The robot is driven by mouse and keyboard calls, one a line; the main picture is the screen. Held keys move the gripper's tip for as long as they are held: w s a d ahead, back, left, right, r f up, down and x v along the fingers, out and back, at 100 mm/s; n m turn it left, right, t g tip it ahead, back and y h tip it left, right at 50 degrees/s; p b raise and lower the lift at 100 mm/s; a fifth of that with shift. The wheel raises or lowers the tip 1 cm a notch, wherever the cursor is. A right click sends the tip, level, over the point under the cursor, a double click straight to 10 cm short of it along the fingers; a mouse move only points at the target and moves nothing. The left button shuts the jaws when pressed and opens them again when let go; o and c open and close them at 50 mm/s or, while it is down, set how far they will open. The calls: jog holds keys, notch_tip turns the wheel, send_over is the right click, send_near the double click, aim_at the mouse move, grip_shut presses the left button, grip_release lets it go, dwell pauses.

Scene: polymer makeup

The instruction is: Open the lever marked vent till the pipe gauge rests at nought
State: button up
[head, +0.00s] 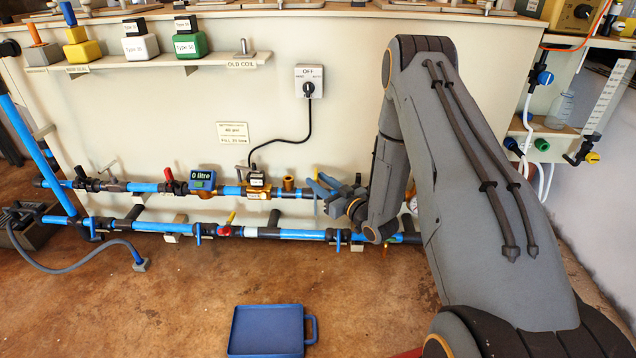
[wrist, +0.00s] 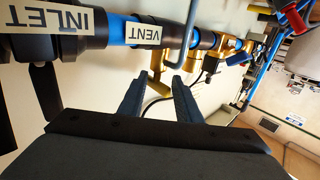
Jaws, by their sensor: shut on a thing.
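My gripper (head: 324,188) is at the right part of the upper pipe in the head view, and its two blue fingers (wrist: 160,82) show in the wrist view. In the head view my arm hides the vent label and most of that pipe end. A round white dial (head: 411,204), perhaps the pipe gauge, peeks out beside my arm; its reading cannot be made out.
An INLET label (wrist: 57,20) is left of VENT in the wrist view. A blue tray (head: 267,330) lies on the floor.

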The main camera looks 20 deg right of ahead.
jog(key=shift+w+d, duration=0.1)
jog(key=shift+d, duration=0.4)
jog(key=o, duration=1.2)
jog(key=shift+d, duration=0.2)
jog(key=p+v, duration=0.2)
jog(key=v, duration=0.5)
jog(key=shift+s+a+p, duration=0.2)
jog(key=shift+s+p, duration=0.2)
jog(key=shift+s, duration=0.05)
jog(key=shift+w+r, duration=0.1)
